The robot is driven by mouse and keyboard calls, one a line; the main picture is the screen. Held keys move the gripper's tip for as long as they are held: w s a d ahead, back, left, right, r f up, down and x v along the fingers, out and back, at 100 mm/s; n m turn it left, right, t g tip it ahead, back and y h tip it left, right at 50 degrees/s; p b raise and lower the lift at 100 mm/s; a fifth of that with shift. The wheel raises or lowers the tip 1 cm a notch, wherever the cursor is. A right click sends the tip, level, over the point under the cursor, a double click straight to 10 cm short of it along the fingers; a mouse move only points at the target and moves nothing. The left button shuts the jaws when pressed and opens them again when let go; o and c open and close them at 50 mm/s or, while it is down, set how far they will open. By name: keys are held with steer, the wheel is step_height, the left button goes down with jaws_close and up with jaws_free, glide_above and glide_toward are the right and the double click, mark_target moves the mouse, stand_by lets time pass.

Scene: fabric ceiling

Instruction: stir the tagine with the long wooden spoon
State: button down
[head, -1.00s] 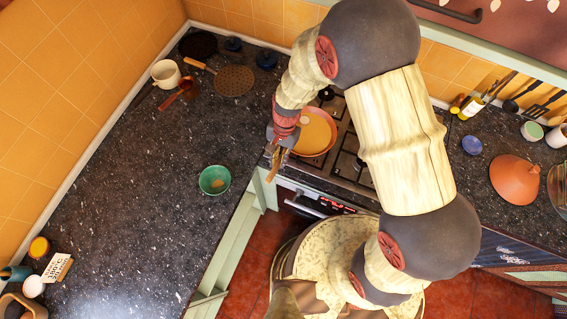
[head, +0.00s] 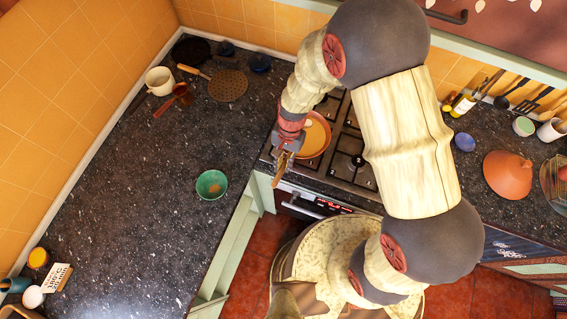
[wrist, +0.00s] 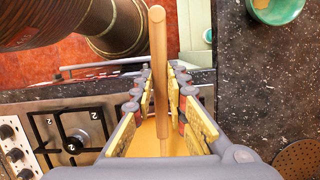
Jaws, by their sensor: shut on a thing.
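The open tagine base (head: 317,137), a terracotta dish with orange-yellow food, sits on the hob, partly hidden by my arm. My gripper (head: 286,152) is at the dish's left front side. It is shut on the wooden spoon (wrist: 158,60), whose handle stands up between the fingers in the wrist view. The handle also shows below the gripper in the head view (head: 278,174). Orange-yellow food shows beneath the fingers in the wrist view. The spoon's bowl end is hidden, so I cannot tell how deep it sits.
The conical terracotta lid (head: 507,175) stands on the right counter. A green bowl (head: 211,185) is on the left counter near its edge. A white mug (head: 158,80), a ladle (head: 180,92) and a round skimmer (head: 228,85) lie further back. The left counter's middle is clear.

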steer(key=shift+s+a+p+v, duration=0.1)
steer(key=shift+s+p+v, duration=0.1)
steer(key=shift+p+v, duration=0.55)
steer(key=shift+s+a+p+v, duration=0.15)
steer(key=shift+p+v, duration=0.25)
steer(key=shift+v, duration=0.55)
steer(key=shift+s+p+v, duration=0.2)
steer(key=shift+p+v, duration=0.4)
steer(key=shift+v, duration=0.3)
steer(key=shift+r, duration=0.1)
